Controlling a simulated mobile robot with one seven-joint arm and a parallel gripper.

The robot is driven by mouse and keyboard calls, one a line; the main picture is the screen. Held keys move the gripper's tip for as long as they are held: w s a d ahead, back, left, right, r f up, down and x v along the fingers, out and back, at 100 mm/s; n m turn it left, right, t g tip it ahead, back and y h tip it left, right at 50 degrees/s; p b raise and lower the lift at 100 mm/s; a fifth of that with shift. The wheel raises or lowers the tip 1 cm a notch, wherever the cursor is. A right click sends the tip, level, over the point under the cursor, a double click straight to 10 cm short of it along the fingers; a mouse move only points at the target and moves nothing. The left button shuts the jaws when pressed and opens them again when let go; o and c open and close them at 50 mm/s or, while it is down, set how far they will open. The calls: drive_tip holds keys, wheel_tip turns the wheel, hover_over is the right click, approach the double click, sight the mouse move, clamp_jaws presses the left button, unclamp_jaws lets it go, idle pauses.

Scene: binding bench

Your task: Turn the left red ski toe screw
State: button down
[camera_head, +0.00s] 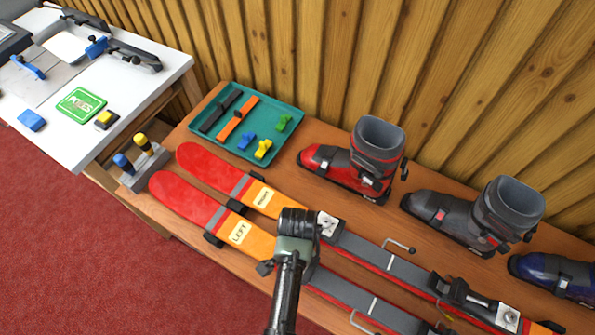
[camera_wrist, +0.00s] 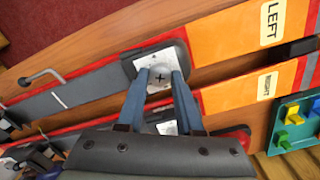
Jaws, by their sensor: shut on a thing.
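The left red ski (camera_head: 181,196), with an orange part and a LEFT label, lies on the wooden bench beside the right ski (camera_head: 213,167). In the wrist view, the left ski (camera_wrist: 228,45) carries a pale metal toe plate (camera_wrist: 143,58) with a cross-slotted toe screw (camera_wrist: 158,80). My gripper (camera_wrist: 160,76) is over this plate, its two blue-grey fingers closed around the screw head from both sides. In the head view, my wrist hides the left toe plate and the fingertips. The right ski's toe plate (camera_head: 327,225) is visible just behind.
A green tray (camera_head: 288,141) with straps and small coloured clips lies behind the ski tips. A red boot (camera_head: 373,153), a grey boot (camera_head: 500,215) and a blue boot (camera_head: 557,273) stand along the back. A screwdriver holder (camera_head: 146,172) stands left, near a white table (camera_head: 150,98).

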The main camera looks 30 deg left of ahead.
drive_tip(key=n+p, duration=0.2)
drive_tip(key=n, duration=0.3)
drive_tip(key=shift+r+n+p, duration=0.1)
drive_tip(key=shift+n+p, duration=0.3)
drive_tip(key=n+p, duration=0.1)
drive_tip(key=n, duration=0.4)
drive_tip(key=shift+p, duration=0.35)
drive_tip(key=n+p, duration=0.1)
drive_tip(key=n, duration=0.5)
drive_tip(key=shift+n, duration=0.4)
drive_tip(key=n+p, duration=0.1)
drive_tip(key=n, duration=0.4)
drive_tip(key=shift+n, duration=0.3)
drive_tip(key=c, duration=0.6)
unclamp_jaws()
drive_tip(key=shift+o, duration=0.2)
wheel_tip(320, 180, up, 13)
drive_tip(key=shift+p, duration=0.3)
